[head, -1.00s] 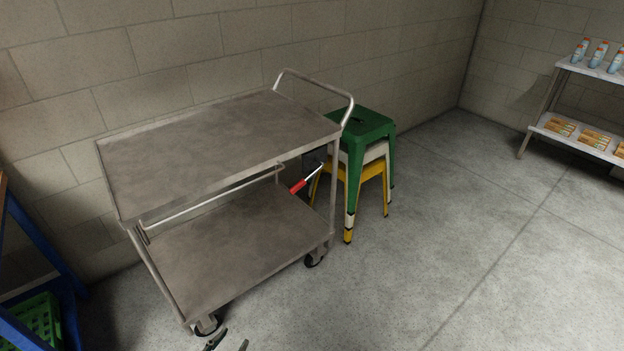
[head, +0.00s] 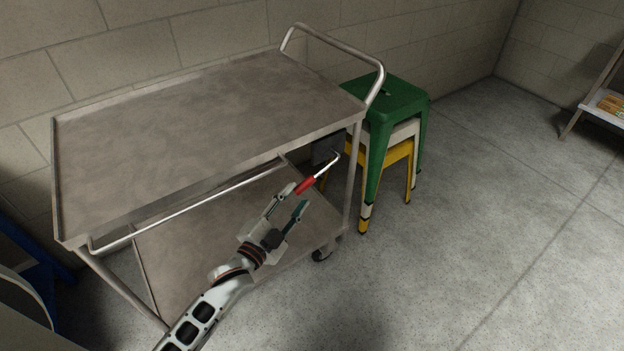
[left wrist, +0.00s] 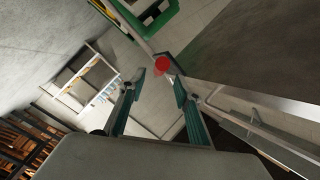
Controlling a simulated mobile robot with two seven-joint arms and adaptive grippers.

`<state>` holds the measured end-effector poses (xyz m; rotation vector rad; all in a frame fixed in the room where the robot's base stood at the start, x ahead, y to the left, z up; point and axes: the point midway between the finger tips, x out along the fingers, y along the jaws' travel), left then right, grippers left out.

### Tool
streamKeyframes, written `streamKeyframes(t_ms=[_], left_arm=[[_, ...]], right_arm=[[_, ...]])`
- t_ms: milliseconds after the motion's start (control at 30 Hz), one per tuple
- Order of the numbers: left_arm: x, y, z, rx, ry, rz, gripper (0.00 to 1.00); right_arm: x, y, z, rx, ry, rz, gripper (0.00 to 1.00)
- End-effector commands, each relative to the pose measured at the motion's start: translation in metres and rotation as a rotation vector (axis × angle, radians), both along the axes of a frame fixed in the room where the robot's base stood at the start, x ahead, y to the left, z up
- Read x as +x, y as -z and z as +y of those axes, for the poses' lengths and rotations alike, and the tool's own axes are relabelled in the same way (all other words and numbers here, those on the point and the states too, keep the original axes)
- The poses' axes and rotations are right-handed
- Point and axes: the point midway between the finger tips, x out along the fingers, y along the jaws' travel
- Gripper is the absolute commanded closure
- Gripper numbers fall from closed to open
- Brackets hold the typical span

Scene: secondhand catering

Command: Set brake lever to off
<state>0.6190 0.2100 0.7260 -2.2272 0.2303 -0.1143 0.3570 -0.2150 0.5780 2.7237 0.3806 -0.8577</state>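The brake lever is a thin metal rod with a red grip (head: 305,186), set at the right end of the metal cart (head: 200,130) below its top shelf. Its metal end reaches up and right toward the stools. My left gripper (head: 297,198) is open, with its fingertips just short of the red grip in the head view. In the left wrist view the red grip (left wrist: 162,63) shows end-on as a round spot beyond and between the two spread fingertips (left wrist: 159,86). I cannot tell whether they touch it. My right gripper is not in view.
Stacked stools, green (head: 386,100) on top with white and yellow below, stand close to the cart's right end. A handle (head: 335,42) rises there. A blue frame (head: 45,275) is at the left. Bare floor (head: 460,240) lies to the right.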

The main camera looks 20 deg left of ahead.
Motion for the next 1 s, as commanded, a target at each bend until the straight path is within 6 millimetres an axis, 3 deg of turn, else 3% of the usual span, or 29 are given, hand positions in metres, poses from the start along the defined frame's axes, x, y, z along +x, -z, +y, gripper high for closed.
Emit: streamKeyframes(t_ms=[400,800,833,933,1000], left_arm=[[0.056,0.001,-0.012,-0.001,0.0,0.002,0.67],[0.065,0.0,-0.014,-0.001,0.0,0.002,0.67],[0.065,0.0,-0.014,-0.001,0.0,0.002,0.7],[0.065,0.0,-0.014,-0.001,0.0,0.002,0.95],[0.065,0.0,-0.014,-0.001,0.0,0.002,1.0]], right_arm=[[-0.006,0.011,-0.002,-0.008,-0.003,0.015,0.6],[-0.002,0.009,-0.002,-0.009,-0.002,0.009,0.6],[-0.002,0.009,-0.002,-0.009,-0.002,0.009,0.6],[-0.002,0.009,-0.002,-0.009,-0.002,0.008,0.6],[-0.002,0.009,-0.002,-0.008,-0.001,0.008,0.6]])
